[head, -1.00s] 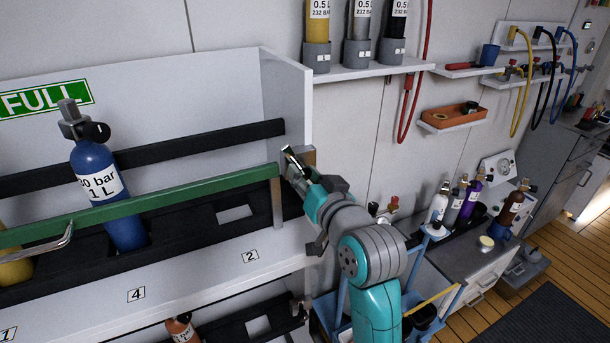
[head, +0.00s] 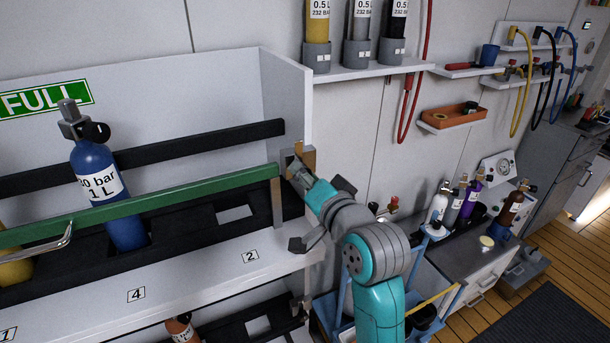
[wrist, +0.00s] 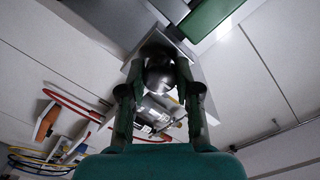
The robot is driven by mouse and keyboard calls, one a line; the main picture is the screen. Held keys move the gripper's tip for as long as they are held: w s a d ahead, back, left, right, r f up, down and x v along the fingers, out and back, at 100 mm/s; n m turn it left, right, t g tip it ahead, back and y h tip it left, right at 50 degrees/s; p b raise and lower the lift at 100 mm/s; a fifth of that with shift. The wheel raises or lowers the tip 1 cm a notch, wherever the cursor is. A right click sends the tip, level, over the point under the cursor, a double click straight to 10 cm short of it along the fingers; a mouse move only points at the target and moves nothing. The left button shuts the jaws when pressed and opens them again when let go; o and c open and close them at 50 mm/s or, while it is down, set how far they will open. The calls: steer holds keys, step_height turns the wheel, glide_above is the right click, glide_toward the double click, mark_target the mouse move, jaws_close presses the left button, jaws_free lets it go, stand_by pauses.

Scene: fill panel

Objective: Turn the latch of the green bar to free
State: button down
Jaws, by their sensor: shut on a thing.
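The green bar (head: 160,200) runs across the front of the rack, in front of the blue cylinder (head: 93,180). The latch (head: 309,155) sits at the bar's right end, by the rack's end wall; a tan part of it shows above my gripper. My gripper (head: 299,173) is at the latch. In the wrist view, the two fingers (wrist: 160,80) are closed around the latch's dark round knob (wrist: 160,70), and the green bar (wrist: 207,18) shows at the top. The fingers hide part of the latch, so I cannot tell its exact angle.
The rack's white end wall (head: 290,95) stands just behind the latch. A shelf (head: 370,70) with small cylinders hangs above. To the right are a blue trolley (head: 340,315) and a counter (head: 480,235) with several bottles.

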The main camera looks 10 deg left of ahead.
steer(key=c, duration=0.8)
jaws_free()
steer(key=v, duration=1.2)
